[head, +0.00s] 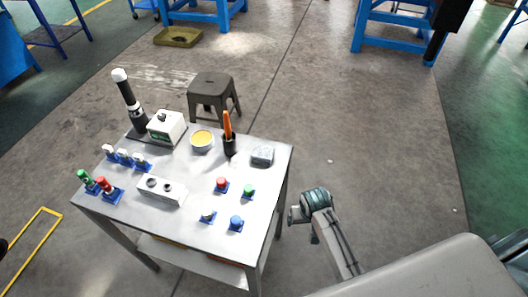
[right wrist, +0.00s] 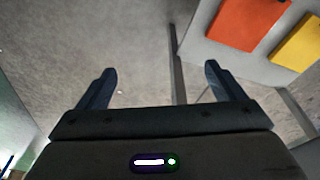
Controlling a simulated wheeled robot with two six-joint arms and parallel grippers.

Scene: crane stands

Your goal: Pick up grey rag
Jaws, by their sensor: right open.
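The grey rag (head: 262,156) appears as a small folded grey bundle near the right edge of the metal table (head: 180,222) in the head view. My right gripper (head: 294,214) is beside the table's right side, lower in the picture than the rag and apart from it. In the right wrist view its two dark fingers (right wrist: 160,78) are spread with nothing between them. The rag does not show in the right wrist view. My left gripper is not in view.
Red (head: 221,184) and green (head: 248,190) buttons stand nearby. The lower shelf bears orange (right wrist: 248,25) and yellow (right wrist: 300,48) items. A stool (head: 212,90) stands behind; floor at right is clear.

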